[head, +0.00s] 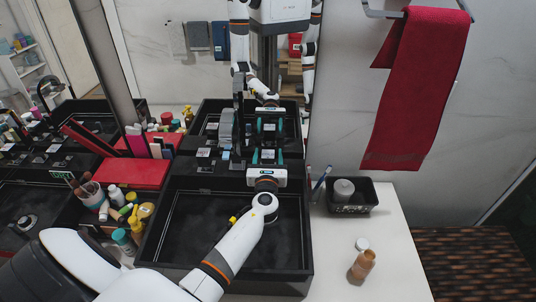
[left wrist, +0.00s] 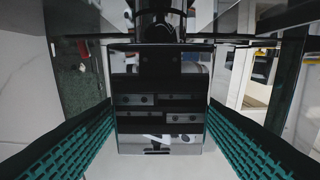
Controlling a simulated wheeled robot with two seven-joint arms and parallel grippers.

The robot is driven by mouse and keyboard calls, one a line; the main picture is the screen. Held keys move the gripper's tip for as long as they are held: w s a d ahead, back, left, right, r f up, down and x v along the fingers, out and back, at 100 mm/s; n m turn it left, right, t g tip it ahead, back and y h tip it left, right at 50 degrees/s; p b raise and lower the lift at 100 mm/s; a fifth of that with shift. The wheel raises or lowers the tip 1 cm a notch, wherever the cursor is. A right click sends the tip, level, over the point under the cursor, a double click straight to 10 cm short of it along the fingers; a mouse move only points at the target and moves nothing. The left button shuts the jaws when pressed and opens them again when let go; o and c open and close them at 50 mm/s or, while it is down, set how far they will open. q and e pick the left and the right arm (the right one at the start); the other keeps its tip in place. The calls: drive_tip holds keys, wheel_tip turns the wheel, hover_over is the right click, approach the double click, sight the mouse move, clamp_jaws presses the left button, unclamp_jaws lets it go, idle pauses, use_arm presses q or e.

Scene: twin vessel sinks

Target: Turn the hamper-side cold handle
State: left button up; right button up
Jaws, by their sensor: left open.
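My left arm reaches over the near black vessel sink (head: 190,235) toward the mirror. My left gripper (head: 267,156) is open at the sink's back edge, its teal-padded fingers apart. A grey tap-like fitting (head: 225,128) stands to the gripper's left, with small light plates (head: 203,152) near its foot. I cannot make out the cold handle; the gripper and forearm cover part of the back edge. In the left wrist view, the open jaws (left wrist: 160,112) frame a shiny dark-and-silver surface with screwed plates, and I cannot tell what it is. My right gripper is not in view.
A white counter (head: 395,250) holds a black tray (head: 352,196) and an orange-brown bottle (head: 362,264). Several bottles and a cup crowd the left side, with a red box (head: 132,174). A red towel (head: 418,85) hangs right. Brown woven slats (head: 470,265) show at lower right.

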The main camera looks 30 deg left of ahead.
use_arm(q)
drive_tip(key=shift+w+a, duration=0.2)
drive_tip(key=shift+w, duration=0.05)
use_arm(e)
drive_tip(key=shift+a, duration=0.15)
use_arm(q)
drive_tip(key=shift+c, duration=0.9)
drive_tip(key=c, duration=0.8)
drive_tip(key=shift+f+n+g+y+b, duration=0.1)
drive_tip(key=shift+n+g+y+b, duration=0.6)
drive_tip(key=shift+n+g+y, duration=0.65)
drive_tip(key=shift+y, duration=0.55)
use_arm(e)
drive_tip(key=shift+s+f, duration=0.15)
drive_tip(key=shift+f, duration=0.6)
use_arm(q)
drive_tip(key=o, duration=1)
